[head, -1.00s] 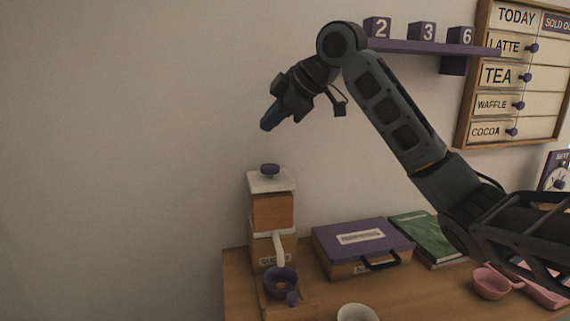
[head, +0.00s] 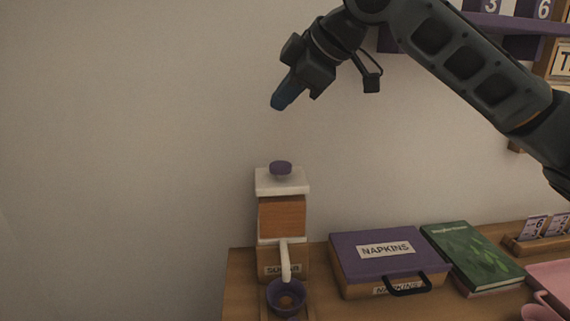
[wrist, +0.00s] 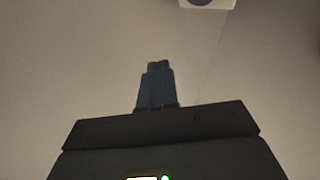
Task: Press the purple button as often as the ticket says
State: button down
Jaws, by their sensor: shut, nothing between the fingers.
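The purple button (head: 280,167) is a round knob on the white top of the sugar dispenser (head: 282,216), left of centre in the head view. Part of a white top with a dark purple disc (wrist: 203,2) shows at the upper edge of the wrist view. My gripper (head: 277,104) is shut and empty, with its blue fingertips pointing down and slightly left. It hangs above the button in the head view, with a clear gap. The shut fingers also show in the wrist view (wrist: 158,66). I cannot identify a readable ticket in these frames.
A purple napkins box (head: 388,250) and a green book (head: 472,257) lie right of the dispenser. A purple cup (head: 286,294) sits at its front. A card holder (head: 540,240) stands farther right. A purple shelf (head: 520,24) is on the wall at upper right.

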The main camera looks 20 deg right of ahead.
jog(key=b, duration=0.6)
send_over(276, 163)
jog(key=s, duration=0.2)
jog(key=f, duration=0.8)
jog(key=shift+w+d, duration=0.1)
jog(key=shift+d, duration=0.25)
jog(key=shift+f+b, duration=0.3)
jog(key=shift+f, duration=0.05)
dwell(0.5)
jog(key=shift+f, duration=0.4)
jog(key=shift+f+b, duration=0.5)
jog(key=shift+f, duration=0.35)
dwell(1.1)
jog(key=shift+r, duration=0.15)
jog(key=shift+r+p, duration=1.05)
jog(key=shift+r, duration=0.05)
jog(key=shift+r, duration=0.1)
jog(key=shift+r+p, duration=2.05)
jog(key=shift+r, duration=0.35)
